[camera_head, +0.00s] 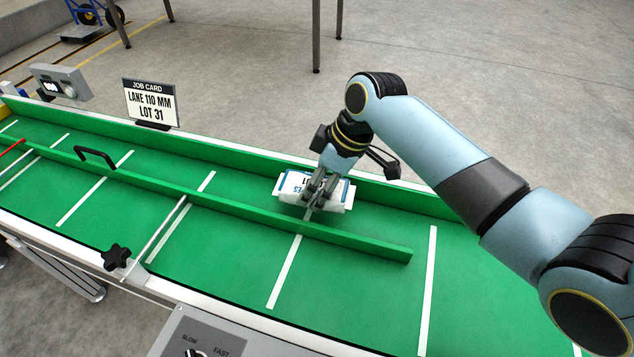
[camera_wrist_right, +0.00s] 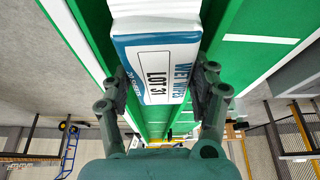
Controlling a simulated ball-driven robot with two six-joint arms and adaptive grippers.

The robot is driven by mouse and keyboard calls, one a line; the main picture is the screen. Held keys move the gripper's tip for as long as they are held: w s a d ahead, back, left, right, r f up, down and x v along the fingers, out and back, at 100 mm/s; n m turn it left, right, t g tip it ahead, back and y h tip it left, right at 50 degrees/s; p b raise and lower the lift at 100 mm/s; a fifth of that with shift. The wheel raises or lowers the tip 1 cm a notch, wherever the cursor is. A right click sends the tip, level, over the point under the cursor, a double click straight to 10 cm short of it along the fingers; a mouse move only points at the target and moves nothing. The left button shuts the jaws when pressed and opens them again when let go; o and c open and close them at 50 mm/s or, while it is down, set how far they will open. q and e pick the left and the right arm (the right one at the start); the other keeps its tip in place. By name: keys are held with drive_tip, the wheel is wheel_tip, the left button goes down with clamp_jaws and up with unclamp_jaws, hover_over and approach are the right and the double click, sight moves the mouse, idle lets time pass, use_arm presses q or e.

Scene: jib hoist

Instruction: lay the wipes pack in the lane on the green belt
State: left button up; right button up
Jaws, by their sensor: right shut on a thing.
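The wipes pack (camera_head: 292,184) is white with a blue edge. In the head view it is at the lane between the green divider rail (camera_head: 225,208) and the far green side wall. My right gripper (camera_head: 316,196) is shut on it from above. The right wrist view shows the pack (camera_wrist_right: 160,62) between the two fingers (camera_wrist_right: 168,92), with "WIPES" and "LOT 31" on its label. I cannot tell whether the pack touches the green belt (camera_head: 365,280). My left gripper is not in view.
A job card (camera_head: 150,103) reading "LANE 110 MM LOT 31" stands at the belt's far edge. A grey device (camera_head: 60,82) is farther left. A black handle (camera_head: 95,155) sits on the divider, and a black knob (camera_head: 117,257) is at the near edge. The lane left of the pack is clear.

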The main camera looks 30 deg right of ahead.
wheel_tip(320, 180, down, 2)
drive_tip(key=shift+f+b, duration=0.1)
drive_tip(key=shift+b, duration=0.7)
drive_tip(key=shift+f, duration=0.5)
drive_tip(key=shift+f+b, duration=0.3)
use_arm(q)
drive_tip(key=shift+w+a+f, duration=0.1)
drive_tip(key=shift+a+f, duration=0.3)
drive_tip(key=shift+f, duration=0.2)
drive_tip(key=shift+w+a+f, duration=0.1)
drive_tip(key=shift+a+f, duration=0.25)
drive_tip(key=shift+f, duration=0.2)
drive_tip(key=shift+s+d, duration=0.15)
use_arm(e)
drive_tip(key=shift+f, duration=0.1)
